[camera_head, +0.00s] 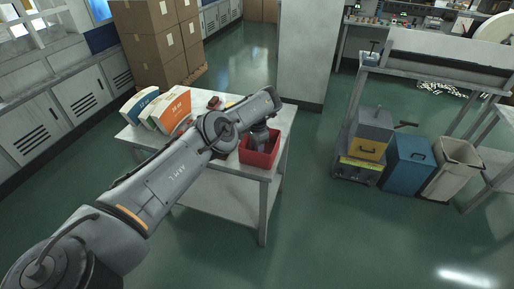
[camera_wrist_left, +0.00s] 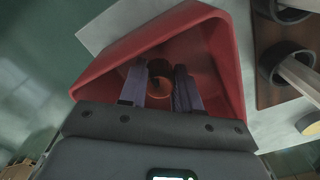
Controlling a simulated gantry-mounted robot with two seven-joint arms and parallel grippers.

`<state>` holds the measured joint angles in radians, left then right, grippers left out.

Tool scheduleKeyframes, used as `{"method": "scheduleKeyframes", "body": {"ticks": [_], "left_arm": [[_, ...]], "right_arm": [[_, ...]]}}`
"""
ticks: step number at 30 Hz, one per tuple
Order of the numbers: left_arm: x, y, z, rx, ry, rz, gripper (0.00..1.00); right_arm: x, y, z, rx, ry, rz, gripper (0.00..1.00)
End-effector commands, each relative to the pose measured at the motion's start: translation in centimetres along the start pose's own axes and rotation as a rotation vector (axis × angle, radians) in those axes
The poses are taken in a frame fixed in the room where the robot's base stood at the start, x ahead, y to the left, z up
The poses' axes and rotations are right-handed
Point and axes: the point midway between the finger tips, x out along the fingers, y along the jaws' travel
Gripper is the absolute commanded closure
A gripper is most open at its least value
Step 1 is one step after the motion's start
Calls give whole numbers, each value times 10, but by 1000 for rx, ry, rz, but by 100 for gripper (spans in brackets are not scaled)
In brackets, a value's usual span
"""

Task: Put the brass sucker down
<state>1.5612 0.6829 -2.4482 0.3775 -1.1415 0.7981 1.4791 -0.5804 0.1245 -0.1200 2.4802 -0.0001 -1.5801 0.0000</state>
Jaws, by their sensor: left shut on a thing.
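The brass sucker (camera_wrist_left: 160,86) shows in the left wrist view as a dark, brownish round piece between the two fingers. My left gripper (camera_wrist_left: 160,78) is shut on it. Both are inside the red bin (camera_wrist_left: 232,72), above or near its floor; I cannot tell whether the sucker touches the bottom. In the head view my left gripper (camera_head: 261,143) reaches down into the red bin (camera_head: 259,160) at the right end of the table, and the sucker is hidden there. My right gripper is not in view.
The grey table (camera_head: 221,197) also carries an orange-and-white box (camera_head: 176,108) and a blue-and-white box (camera_head: 140,101) at its left. In the left wrist view a brown board (camera_wrist_left: 281,38) with dark round holders lies beside the bin. Open floor surrounds the table's front and right.

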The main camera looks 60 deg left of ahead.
Motion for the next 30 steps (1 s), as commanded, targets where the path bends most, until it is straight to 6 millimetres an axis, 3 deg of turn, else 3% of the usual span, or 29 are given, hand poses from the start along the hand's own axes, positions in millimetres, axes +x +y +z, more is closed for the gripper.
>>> {"method": "scheduleKeyframes", "body": {"ticks": [4, 5, 10, 20, 26, 30], "left_arm": [[1, 0, 0, 0, 1, 0, 98], [1, 0, 0, 0, 1, 0, 66], [1, 0, 0, 0, 1, 0, 42], [-2, 0, 0, -1, 1, 0, 42], [-23, 0, -1, -1, 3, -1, 42], [-48, -1, -1, -1, 4, -1, 42]], "right_arm": [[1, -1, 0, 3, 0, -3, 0], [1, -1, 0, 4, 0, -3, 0], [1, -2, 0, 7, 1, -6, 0], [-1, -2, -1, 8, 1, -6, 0], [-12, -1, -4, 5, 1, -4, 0], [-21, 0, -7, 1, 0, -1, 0]]}}
